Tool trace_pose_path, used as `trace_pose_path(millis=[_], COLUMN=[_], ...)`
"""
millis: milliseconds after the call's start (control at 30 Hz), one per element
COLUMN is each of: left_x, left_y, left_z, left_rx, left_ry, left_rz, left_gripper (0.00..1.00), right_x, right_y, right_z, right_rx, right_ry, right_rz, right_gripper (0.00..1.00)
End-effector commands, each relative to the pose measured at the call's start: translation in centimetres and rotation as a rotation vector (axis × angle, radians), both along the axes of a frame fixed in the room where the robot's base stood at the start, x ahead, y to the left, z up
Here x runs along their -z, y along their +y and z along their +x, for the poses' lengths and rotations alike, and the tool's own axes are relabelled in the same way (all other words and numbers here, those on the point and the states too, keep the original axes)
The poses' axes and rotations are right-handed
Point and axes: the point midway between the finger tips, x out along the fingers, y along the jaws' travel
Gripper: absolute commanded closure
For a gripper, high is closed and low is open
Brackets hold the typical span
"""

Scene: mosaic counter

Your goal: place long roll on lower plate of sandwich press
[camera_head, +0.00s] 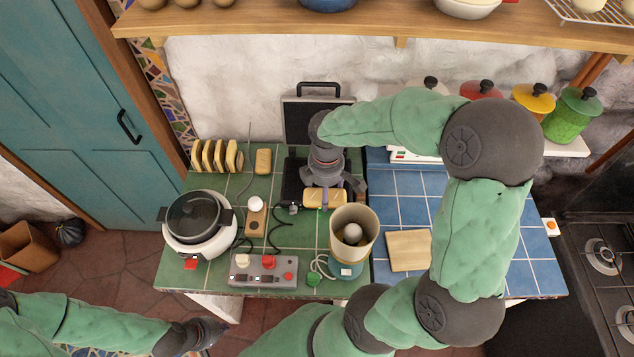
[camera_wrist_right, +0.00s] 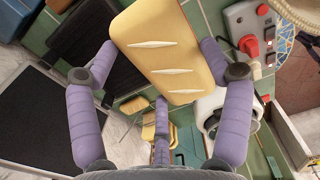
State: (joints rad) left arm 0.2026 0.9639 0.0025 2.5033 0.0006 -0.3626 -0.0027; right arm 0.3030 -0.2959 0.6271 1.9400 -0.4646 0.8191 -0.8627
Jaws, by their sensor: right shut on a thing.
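The long roll (camera_head: 325,198), golden with pale slashes on top, is between the fingers of my right gripper (camera_head: 327,186). In the right wrist view the roll (camera_wrist_right: 165,50) fills the upper middle, with a purple finger on each side. The sandwich press stands open, its dark lid (camera_head: 310,120) upright at the back. Its black lower plate (camera_head: 291,182) is partly hidden by my right gripper. In the head view the roll is at the plate's front; whether it touches the plate, I cannot tell. My left gripper (camera_head: 205,333) is low at the bottom left, its fingers unclear.
Several bread slices (camera_head: 215,156) and another roll (camera_head: 263,161) are at the left back. A white cooker (camera_head: 200,224), a power strip (camera_head: 264,269) and a beige-topped blender (camera_head: 354,231) stand in front. A wooden board (camera_head: 408,250) lies on the blue tiles. A shelf (camera_head: 400,27) hangs above.

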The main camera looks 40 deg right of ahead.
Motion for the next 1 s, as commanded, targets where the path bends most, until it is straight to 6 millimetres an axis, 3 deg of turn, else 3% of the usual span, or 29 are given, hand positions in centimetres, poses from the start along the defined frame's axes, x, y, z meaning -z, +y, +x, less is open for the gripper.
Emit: trace_pose_path(millis=[233,667,800,1000], left_x=[0.7,0.5,0.6,0.6], left_y=[0.0,0.0,0.0,0.0], left_z=[0.0,0.0,0.0,0.0], left_rx=[0.0,0.0,0.0,0.0], left_ry=[0.0,0.0,0.0,0.0], left_rz=[0.0,0.0,0.0,0.0], left_gripper=[1.0,1.0,1.0,1.0], right_x=[2.0,5.6,8.1,10.2], right_y=[-0.6,-4.6,-5.4,-6.4], right_z=[1.1,8.1,9.7,11.4], right_rx=[0.002,0.002,0.001,0.001], right_ry=[0.001,0.001,0.003,-0.001], right_rz=[0.001,0.001,0.003,0.001], right_gripper=[0.31,0.31,0.31,0.31])
